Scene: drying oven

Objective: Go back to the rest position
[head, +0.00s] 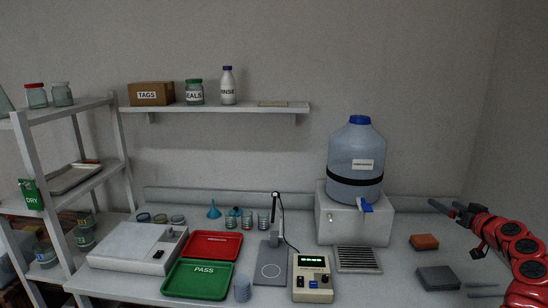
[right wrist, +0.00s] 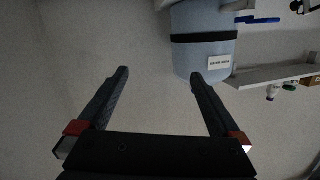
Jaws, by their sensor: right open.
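My red right arm comes in from the right edge in the head view. Its right gripper (head: 443,204) is held up above the back right of the bench, right of the blue water jug (head: 354,165). In the right wrist view the right gripper (right wrist: 159,73) has its two dark fingers wide apart with nothing between them. The picture there is upside down, and the water jug (right wrist: 205,55) shows beyond the right-hand finger, apart from it. My left gripper is in neither view.
The bench holds a red tray (head: 214,244), a green PASS tray (head: 198,280), a meter box (head: 312,281) and a drain grille (head: 357,259). An orange block (head: 424,242) and a grey block (head: 438,278) lie below my right arm. A wall shelf (head: 220,107) is at the back.

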